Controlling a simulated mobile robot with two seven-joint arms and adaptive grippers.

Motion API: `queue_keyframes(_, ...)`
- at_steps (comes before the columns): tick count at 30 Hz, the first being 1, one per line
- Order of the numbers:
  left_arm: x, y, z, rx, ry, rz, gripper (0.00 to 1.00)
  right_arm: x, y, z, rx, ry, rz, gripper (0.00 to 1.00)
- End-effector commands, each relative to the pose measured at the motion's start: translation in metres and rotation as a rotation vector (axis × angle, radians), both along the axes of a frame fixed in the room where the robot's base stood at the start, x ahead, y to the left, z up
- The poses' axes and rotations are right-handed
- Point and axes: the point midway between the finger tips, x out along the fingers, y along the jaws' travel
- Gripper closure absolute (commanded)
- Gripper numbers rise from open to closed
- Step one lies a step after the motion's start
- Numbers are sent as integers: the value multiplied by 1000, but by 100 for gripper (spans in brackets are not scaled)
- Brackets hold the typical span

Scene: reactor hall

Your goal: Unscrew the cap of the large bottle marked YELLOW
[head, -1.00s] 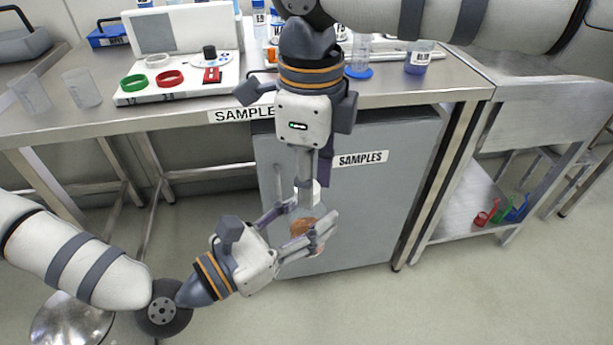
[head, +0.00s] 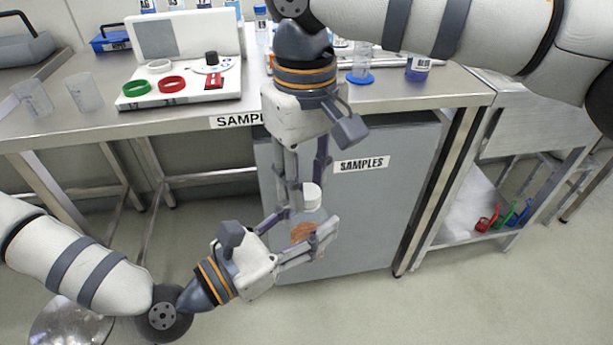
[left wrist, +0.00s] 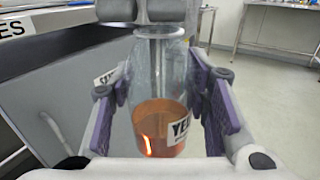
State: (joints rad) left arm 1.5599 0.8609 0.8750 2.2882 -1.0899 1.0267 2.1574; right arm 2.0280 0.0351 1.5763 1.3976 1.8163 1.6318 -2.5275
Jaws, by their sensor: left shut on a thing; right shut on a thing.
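The large bottle (head: 304,229) is clear, with amber liquid in its lower part and a white cap (head: 312,193). In the left wrist view the bottle (left wrist: 160,80) stands upright between the fingers, and its partly visible label (left wrist: 180,131) starts with "YEL". My left gripper (head: 303,232) is shut on the bottle's body from the left. My right gripper (head: 308,192) points down from above and is shut on the cap, with one finger on each side. The cap's lower edge and the thread are hidden.
The bottle is held in the air before the grey cabinet (head: 385,215) marked SAMPLES. Above is the bench (head: 190,115) with a white device (head: 185,75), rings, beakers and small bottles. The floor (head: 460,300) at front right is clear.

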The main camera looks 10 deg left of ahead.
Motion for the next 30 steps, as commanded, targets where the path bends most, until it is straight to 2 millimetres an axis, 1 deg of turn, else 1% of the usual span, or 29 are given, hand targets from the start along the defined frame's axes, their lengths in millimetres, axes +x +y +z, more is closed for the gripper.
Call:
queue_keyframes(1, -6, -5, 1, 0, 0, -22, 100, 6, 0, 2, 6, -17, -10, 100)
queue_keyframes(2, -6, -5, 1, 0, 0, -22, 100, 6, 0, 2, 6, -17, -10, 100)
queue_keyframes(3, -6, -5, 1, 0, 0, -21, 100, 6, 0, 2, 6, -17, -11, 70)
queue_keyframes(5, -6, -5, 1, 0, 0, -20, 100, 6, 0, 2, 6, -16, -11, 57)
queue_keyframes(6, -5, -4, 1, 0, 0, -18, 100, 5, 0, 1, 5, -16, -10, 52)
queue_keyframes(14, -3, -2, 1, -1, -1, -10, 100, 3, 0, 1, 2, -11, -7, 52)
queue_keyframes(16, -2, -2, 1, -1, -1, -9, 100, 3, 0, 4, 1, -11, -7, 52)
queue_keyframes(19, -2, -2, 1, -1, -1, -7, 100, 3, 0, 17, 2, -14, -8, 52)
queue_keyframes(23, -2, -1, 1, -1, -1, -6, 100, 3, 0, 40, 1, -13, -7, 52)
queue_keyframes(24, -2, -1, 1, -1, -1, -6, 100, 3, 0, 44, 0, -11, -6, 55)
queue_keyframes(25, -2, -1, 1, -1, -1, -6, 100, 2, 0, 46, 0, -10, -10, 55)
queue_keyframes(26, -2, -1, 1, -1, -1, -6, 100, 2, 0, 47, -1, -10, -22, 55)
queue_keyframes(28, -2, -1, 1, -1, -1, -5, 100, 2, 0, 47, -4, -10, -100, 55)
queue_keyframes(29, -1, -1, 1, -1, -1, -5, 100, 1, 0, 47, -5, -10, -160, 55)
queue_keyframes(30, -1, -1, 1, -1, -1, -5, 100, 0, 0, 49, -8, -10, -265, 55)
